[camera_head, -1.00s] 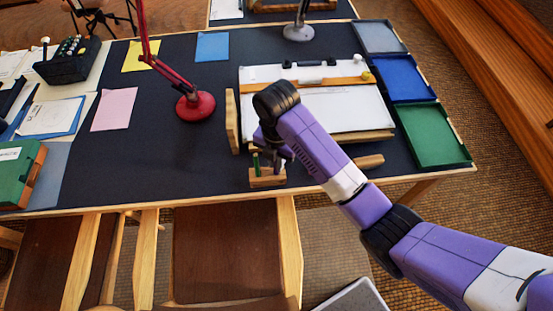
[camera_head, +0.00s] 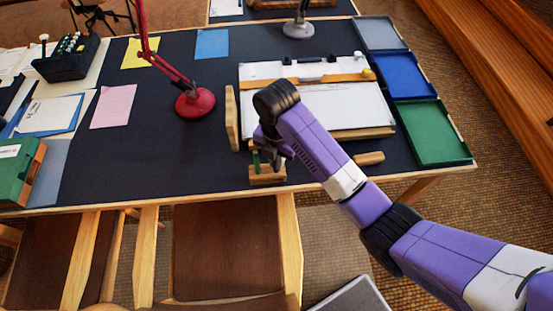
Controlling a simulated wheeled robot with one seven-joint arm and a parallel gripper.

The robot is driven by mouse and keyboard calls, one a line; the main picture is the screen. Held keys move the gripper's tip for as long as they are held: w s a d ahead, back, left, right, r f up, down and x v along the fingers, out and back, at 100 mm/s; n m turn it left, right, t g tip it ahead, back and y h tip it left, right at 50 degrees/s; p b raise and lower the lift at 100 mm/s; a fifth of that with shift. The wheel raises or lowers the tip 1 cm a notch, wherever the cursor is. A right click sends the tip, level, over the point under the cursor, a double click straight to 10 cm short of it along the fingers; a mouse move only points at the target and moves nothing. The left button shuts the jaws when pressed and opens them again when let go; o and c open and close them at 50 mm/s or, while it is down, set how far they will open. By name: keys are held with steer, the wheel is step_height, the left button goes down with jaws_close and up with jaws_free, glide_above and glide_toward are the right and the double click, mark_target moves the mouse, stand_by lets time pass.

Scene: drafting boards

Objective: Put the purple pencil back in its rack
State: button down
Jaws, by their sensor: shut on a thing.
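The small wooden rack (camera_head: 262,180) stands near the front edge of the dark desk. A green pencil (camera_head: 256,162) stands upright in its left part. My gripper (camera_head: 275,163) points down at the rack's right part, just above or at its top. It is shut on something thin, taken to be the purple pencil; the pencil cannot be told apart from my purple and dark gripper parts. I cannot tell whether its lower end is inside a hole of the rack.
A drawing board (camera_head: 345,112) with white paper lies behind my arm. A wooden block (camera_head: 369,158) lies to the right of the rack, and an upright wooden piece (camera_head: 232,118) stands behind it. A red lamp (camera_head: 194,103) stands further left. The desk left of the rack is clear.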

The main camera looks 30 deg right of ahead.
steer(key=shift+f, duration=0.35)
steer(key=c, duration=1.4)
jaws_free()
steer(key=shift+o, duration=0.2)
steer(key=shift+r+p, duration=1.15)
steer(key=shift+r, duration=2.8)
steer(key=shift+f, duration=0.1)
